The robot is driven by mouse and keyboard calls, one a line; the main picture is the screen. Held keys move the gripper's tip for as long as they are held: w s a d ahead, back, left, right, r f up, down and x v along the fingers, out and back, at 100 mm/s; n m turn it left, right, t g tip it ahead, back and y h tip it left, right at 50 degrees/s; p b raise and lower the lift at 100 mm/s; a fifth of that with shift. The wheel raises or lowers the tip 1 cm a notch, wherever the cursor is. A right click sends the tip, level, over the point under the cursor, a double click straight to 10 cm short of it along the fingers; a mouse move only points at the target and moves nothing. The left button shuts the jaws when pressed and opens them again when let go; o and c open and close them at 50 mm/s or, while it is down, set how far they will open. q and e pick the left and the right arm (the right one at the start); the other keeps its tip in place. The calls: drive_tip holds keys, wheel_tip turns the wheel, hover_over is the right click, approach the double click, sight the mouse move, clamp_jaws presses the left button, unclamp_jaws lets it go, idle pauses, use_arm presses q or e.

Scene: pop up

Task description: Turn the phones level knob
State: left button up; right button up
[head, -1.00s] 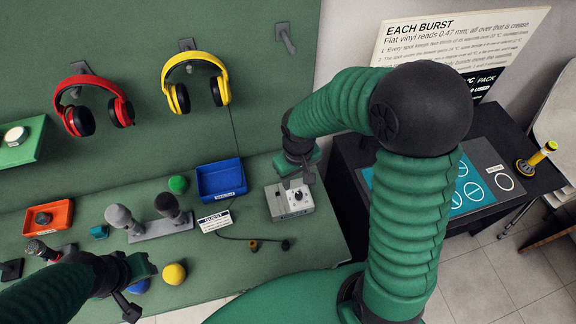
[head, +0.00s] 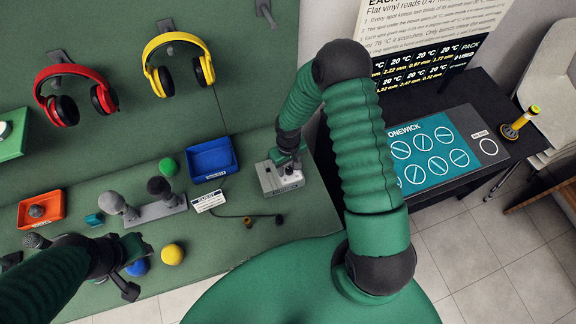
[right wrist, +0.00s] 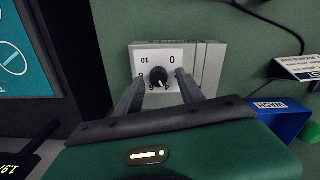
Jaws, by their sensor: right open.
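The phones level knob (right wrist: 158,75) is a small black round knob on the white scale face of a grey box (head: 268,180), marked 0 and 10. The box stands on the green bench. My right gripper (head: 289,165) is over the box. In the right wrist view its two fingers (right wrist: 158,90) are open, one on each side of the knob and apart from it. My left gripper (head: 132,264) is at the lower left, over the bench's front edge, near a blue ball and a yellow ball; its jaws are not clear.
A blue bin (head: 212,158) and a small sign (head: 210,201) stand left of the box. A cable with plugs (head: 262,218) lies in front. Red headphones (head: 75,90) and yellow headphones (head: 178,65) hang on the green wall. A black table (head: 440,110) stands at right.

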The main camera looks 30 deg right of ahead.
drive_tip(key=shift+d+f, duration=0.15)
drive_tip(key=shift+f, duration=0.2)
drive_tip(key=shift+c, duration=0.3)
clamp_jaws()
drive_tip(key=shift+n, duration=0.4)
drive_tip(key=n+p, duration=0.1)
drive_tip(key=n, duration=0.3)
drive_tip(key=shift+r, duration=0.1)
drive_tip(key=n+p, duration=0.1)
drive_tip(key=n, duration=0.5)
drive_tip(key=n+p, duration=0.1)
drive_tip(key=n, duration=0.4)
drive_tip(key=shift+r, duration=0.1)
drive_tip(key=n+p, duration=0.1)
drive_tip(key=n, duration=0.4)
drive_tip(key=shift+n+p, duration=0.3)
drive_tip(key=shift+n, duration=0.1)
